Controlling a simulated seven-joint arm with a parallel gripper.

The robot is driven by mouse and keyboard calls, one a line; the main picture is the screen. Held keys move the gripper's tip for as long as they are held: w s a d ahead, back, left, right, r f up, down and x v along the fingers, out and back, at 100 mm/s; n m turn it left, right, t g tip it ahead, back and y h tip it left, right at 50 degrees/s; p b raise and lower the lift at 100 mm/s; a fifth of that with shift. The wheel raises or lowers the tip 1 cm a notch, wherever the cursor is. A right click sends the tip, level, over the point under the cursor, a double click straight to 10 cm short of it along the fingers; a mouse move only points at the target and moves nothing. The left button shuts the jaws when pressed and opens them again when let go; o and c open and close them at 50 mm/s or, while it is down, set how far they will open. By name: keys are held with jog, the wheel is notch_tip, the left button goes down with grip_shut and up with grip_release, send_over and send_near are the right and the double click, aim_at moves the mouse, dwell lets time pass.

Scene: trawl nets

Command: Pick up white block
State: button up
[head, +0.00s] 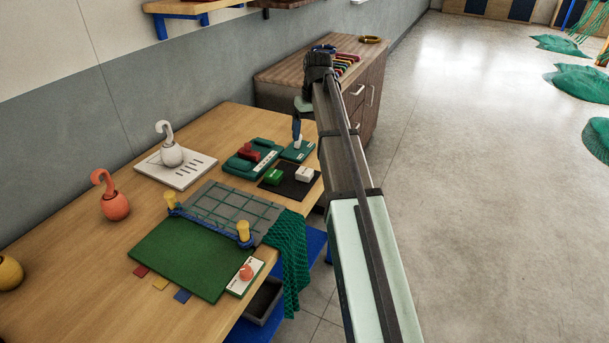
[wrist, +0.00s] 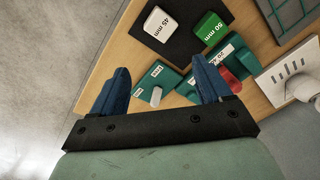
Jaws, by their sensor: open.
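The white block (head: 304,174) sits on a black mat (head: 288,191) near the right edge of the wooden table. In the wrist view the white block (wrist: 160,24), marked 45 mm, lies beyond the fingertips. My gripper (head: 297,139) hangs above the table's far right corner, past the block. In the wrist view my gripper (wrist: 161,68) has its blue fingers wide apart with nothing held between them. A small green plate (wrist: 158,82) with a white upright peg (wrist: 156,97) shows between and below the fingers.
A green block (head: 273,176) marked 50 mm stands beside the white block on the mat. A green gauge with a red part (head: 249,154) lies behind them. A wooden cabinet (head: 300,70) stands beyond the table.

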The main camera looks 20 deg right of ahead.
aim_at(304, 170)
jog(key=s+d, duration=0.5)
jog(key=d, duration=0.1)
jog(key=shift+w+a+f+n+t+y, duration=0.4)
jog(key=shift+w+a+f+n, duration=0.25)
jog(key=shift+a+f+n, duration=1.2)
jog(key=shift+w+a+f+n+t+y, duration=0.4)
jog(key=shift+w+a+f+n, duration=0.45)
jog(key=shift+f, duration=1.75)
jog(key=shift+w+a+f+n+t+y, duration=0.4)
jog(key=shift+a+f+n, duration=1)
jog(key=shift+f, duration=0.85)
jog(key=shift+w+d, duration=0.1)
jog(key=shift+d, duration=0.15)
jog(key=c, duration=1.2)
jog(key=shift+o, duration=0.2)
jog(key=shift+r, duration=0.1)
